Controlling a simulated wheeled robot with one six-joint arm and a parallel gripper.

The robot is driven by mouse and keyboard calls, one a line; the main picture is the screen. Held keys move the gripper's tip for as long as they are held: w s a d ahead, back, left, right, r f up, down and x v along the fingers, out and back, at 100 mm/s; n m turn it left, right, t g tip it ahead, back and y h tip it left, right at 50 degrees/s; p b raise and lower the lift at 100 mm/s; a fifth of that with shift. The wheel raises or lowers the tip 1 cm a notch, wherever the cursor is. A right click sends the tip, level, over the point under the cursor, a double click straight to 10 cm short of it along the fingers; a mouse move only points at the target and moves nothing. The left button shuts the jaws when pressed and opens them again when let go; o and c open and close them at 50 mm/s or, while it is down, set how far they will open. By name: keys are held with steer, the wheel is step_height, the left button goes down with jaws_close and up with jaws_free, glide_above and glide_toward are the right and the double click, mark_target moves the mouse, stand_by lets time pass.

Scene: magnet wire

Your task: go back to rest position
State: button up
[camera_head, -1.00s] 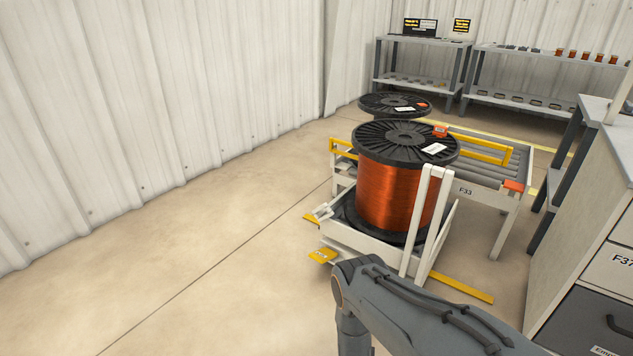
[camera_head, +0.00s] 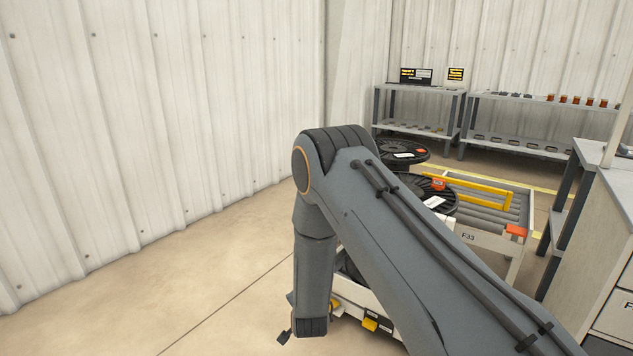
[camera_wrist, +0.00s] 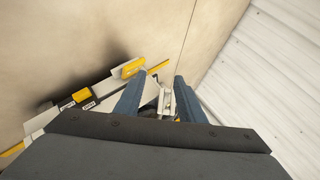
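My arm reaches across the right half of the head view, with its elbow raised and its lower part hanging down. My gripper (camera_wrist: 160,78) shows in the wrist view with two grey-blue fingers apart. Nothing is held between them; a white fitting of the low cart shows beyond the gap. In the head view only a small dark part of it shows at the arm's lower end. The white cart (camera_head: 352,292) with yellow feet is mostly behind my arm. The spool on it shows only its black top flange (camera_head: 432,196); its copper winding is hidden.
A second black spool (camera_head: 402,150) stands behind. A roller table (camera_head: 492,200) with a yellow bar is to the right. Grey shelves (camera_head: 420,88) line the back wall. A drawer cabinet (camera_head: 590,260) is at far right. Bare floor and a corrugated wall lie left.

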steer(key=s+a+r+n+g+y, duration=0.1)
steer(key=s+a+r+n+g, duration=0.25)
steer(key=s+r, duration=0.5)
steer(key=s+a+r+n+g, duration=0.2)
steer(key=s+r+n, duration=0.4)
steer(key=r, duration=0.4)
steer(key=s+d+r+n+g+h, duration=0.1)
steer(key=s+d+r+n+g, duration=0.2)
steer(key=s, duration=0.6)
steer(key=s+d+r+n, duration=0.2)
steer(key=s+d+r, duration=0.25)
steer(key=s, duration=0.35)
steer(key=s+d+r+n+g+h, duration=0.1)
steer(key=s+d+r+n+g, duration=0.1)
steer(key=s+r, duration=0.5)
steer(key=s+d+r+m+p, duration=0.2)
steer(key=d+r+m+p, duration=0.4)
steer(key=d+r+p, duration=1.3)
step_height(320, 180, up, 3)
steer(key=p, duration=0.7)
steer(key=shift+s+d+r+p, duration=0.2)
steer(key=shift+s+d+p, duration=0.05)
steer(key=shift+s+p, duration=0.1)
